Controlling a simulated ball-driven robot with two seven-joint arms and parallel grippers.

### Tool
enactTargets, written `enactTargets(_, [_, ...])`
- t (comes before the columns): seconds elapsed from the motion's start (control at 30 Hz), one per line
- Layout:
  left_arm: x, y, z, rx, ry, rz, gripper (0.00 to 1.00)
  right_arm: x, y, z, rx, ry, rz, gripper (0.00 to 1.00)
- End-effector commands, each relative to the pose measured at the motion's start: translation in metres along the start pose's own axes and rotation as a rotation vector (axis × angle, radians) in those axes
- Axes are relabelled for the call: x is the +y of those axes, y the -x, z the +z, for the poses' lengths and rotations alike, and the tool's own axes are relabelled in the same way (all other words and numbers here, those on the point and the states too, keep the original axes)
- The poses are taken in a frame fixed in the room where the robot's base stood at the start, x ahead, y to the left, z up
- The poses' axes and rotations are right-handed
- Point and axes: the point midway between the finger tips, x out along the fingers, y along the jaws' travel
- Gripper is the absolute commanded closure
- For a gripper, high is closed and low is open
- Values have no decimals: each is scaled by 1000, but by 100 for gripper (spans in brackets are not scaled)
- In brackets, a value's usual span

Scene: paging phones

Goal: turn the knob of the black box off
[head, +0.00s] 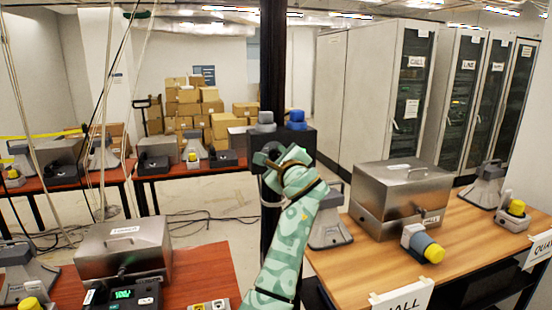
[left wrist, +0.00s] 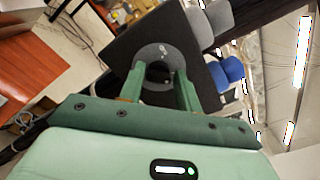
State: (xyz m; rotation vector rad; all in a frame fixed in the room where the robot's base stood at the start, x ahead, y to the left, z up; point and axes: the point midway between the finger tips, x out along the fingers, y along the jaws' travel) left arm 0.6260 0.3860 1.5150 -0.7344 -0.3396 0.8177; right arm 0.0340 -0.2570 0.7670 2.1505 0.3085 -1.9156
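The black box (head: 308,137) is fixed to a dark column in the head view, with a grey button (head: 265,121) and a blue button (head: 297,120) on top. In the left wrist view, the black box (left wrist: 115,45) shows its round grey knob (left wrist: 160,50) with a dark centre. My left gripper (head: 277,165) is in front of the box face and covers the knob in the head view. In the left wrist view my left gripper (left wrist: 160,72) has its green fingers apart, one on each side of the knob's centre; contact is unclear. My right gripper is out of view.
A wooden table (head: 470,230) at right holds a metal case (head: 405,195) and a yellow-tipped device (head: 422,244). A red table (head: 200,268) at left holds another metal case (head: 125,250). Cardboard boxes (head: 190,105) and grey cabinets (head: 385,90) stand behind.

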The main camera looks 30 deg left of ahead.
Motion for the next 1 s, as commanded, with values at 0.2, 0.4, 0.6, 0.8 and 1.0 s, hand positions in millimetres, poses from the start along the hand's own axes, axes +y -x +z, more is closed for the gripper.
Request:
enactTargets(0.2, [0,0,0,0,0,0,96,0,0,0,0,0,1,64])
enactTargets(0.4, [0,0,0,0,18,0,96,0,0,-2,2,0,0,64])
enactTargets(0.6, [1,0,0,0,99,0,96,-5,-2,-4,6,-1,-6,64])
enactTargets(0.8, [1,0,-1,0,251,0,96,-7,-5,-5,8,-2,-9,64])
enactTargets(1.0, [2,0,-1,0,441,0,96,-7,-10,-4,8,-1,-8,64])
